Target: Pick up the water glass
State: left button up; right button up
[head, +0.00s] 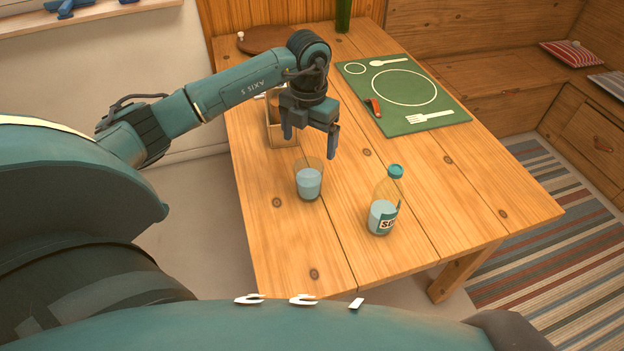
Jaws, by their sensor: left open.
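The water glass (309,182) stands upright on the wooden table, clear, with pale blue water in it. My left gripper (310,147) is open, with its fingers pointing down. In the head view it shows just above and behind the glass, and its fingers have nothing between them. I cannot tell the exact height of the fingertips over the table or their distance from the glass. My right gripper is not in view.
A bottle (383,205) with a teal cap stands right of the glass. A green placemat (425,88) with a red object (373,107) lies farther back. A holder (275,130) stands partly hidden behind my gripper. The table's front (330,250) is clear.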

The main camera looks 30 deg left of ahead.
aim_at(309, 167)
pick_arm(q)
notch_tip(309, 167, down, 9)
jog(key=shift+f+p, duration=0.1)
jog(key=shift+p, duration=0.6)
jog(key=c, duration=1.7)
